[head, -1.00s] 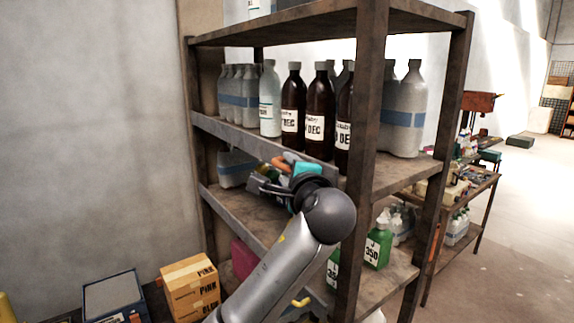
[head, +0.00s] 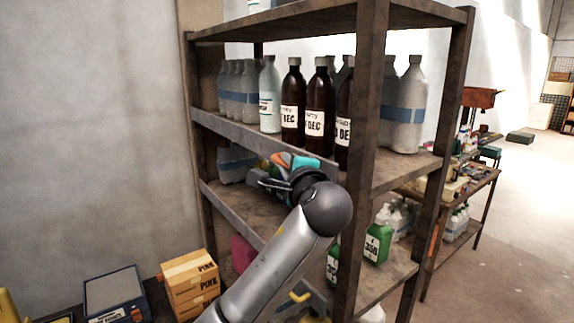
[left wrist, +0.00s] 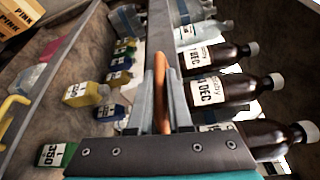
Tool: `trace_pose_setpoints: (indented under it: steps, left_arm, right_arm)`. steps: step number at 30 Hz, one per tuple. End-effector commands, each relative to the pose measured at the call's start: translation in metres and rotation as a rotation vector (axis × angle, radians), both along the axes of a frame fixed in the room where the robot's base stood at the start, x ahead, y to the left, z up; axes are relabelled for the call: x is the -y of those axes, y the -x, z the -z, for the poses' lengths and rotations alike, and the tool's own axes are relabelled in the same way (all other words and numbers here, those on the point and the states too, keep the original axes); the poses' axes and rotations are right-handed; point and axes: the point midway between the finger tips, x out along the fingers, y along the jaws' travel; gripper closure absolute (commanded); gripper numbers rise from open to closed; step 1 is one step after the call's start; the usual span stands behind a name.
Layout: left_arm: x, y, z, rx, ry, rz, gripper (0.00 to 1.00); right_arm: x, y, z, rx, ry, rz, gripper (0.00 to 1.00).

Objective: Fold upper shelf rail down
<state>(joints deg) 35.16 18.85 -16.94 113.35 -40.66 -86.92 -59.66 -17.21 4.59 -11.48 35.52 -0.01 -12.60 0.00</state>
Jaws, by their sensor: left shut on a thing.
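The upper shelf rail (head: 232,129) is a grey metal strip along the front edge of the shelf that holds the brown bottles. An orange handle (head: 281,158) shows at the rail, about midway along. My left gripper (head: 277,170) is at the rail, reaching in from below and in front. In the left wrist view the orange handle (left wrist: 160,88) stands between the two grey fingers, which are shut on it. How far the rail is tilted is hard to tell, because my gripper and wrist cover part of it. My right gripper is out of view.
Brown bottles (head: 320,110) and pale bottles (head: 270,95) stand close behind the rail. A rusty shelf post (head: 366,100) is right of my wrist. Green bottles (head: 377,243) stand on the lower shelf. Cardboard boxes (head: 190,272) and a blue box (head: 113,296) are at lower left.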

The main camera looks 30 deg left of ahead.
Motion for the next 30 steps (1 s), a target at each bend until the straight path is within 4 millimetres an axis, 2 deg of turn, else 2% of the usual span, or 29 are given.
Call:
trace_pose_setpoints:
  steps: [11, 17, 23, 30]
  left_arm:
    - [0.0, 0.0, 0.001, 0.011, 0.005, 0.0, 1.0]
    - [-0.001, 0.003, 0.007, 0.073, 0.032, 0.0, 1.0]
    - [-0.002, 0.007, 0.016, 0.2, 0.086, 0.001, 1.0]
    - [-0.004, 0.011, 0.029, 0.407, 0.172, 0.0, 1.0]
  right_arm:
    - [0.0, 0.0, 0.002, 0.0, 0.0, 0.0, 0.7]
    - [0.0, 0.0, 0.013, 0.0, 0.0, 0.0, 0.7]
    - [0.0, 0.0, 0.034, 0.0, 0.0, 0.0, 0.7]
    - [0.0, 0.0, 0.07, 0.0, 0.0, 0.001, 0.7]
